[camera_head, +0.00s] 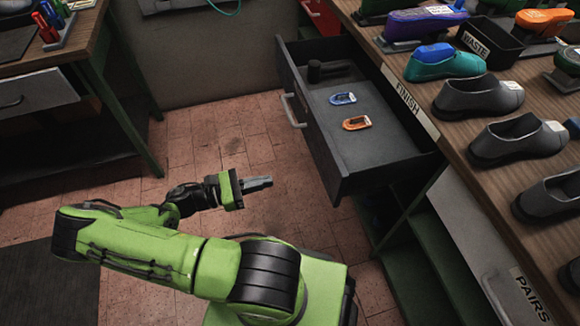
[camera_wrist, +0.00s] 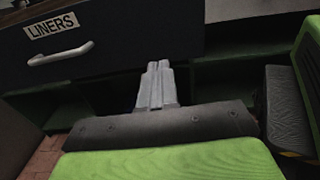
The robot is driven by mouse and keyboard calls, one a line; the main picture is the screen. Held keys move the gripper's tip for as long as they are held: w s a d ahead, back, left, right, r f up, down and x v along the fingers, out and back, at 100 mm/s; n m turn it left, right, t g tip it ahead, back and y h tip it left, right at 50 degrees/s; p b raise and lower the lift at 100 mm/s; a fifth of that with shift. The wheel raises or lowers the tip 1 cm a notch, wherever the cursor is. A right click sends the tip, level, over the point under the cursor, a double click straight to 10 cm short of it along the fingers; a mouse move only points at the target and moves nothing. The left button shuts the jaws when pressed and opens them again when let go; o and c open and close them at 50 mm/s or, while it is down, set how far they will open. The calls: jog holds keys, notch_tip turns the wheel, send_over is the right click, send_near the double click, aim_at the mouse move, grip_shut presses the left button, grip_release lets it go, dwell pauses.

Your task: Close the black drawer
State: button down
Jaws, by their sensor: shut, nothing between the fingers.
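The black drawer (camera_head: 338,165) stands pulled out from under the right workbench in the head view. Its pale bar handle (camera_head: 292,111) is on the front panel, facing left. Inside lie a blue-and-white item (camera_head: 343,99), an orange item (camera_head: 357,123) and a dark hammer-like object (camera_head: 328,70). My gripper (camera_head: 262,183) is shut and empty, to the left of the drawer and apart from it. In the wrist view my gripper's fingers (camera_wrist: 156,82) are together. A dark drawer front with a LINERS label (camera_wrist: 52,26) and a pale handle (camera_wrist: 60,54) shows at upper left there.
The right workbench (camera_head: 450,130) carries several shoes and a black WASTE bin (camera_head: 488,42). A green open shelf frame (camera_head: 424,240) stands below the drawer. Another bench (camera_head: 85,45) with a grey drawer (camera_head: 35,92) is at left. Tiled floor (camera_head: 240,130) between them is clear.

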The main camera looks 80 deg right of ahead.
aim_at(325, 168)
jog(key=b+x, duration=0.3)
jog(key=x, duration=1.1)
jog(key=shift+s+a+r, duration=0.1)
jog(key=shift+s+a, duration=0.05)
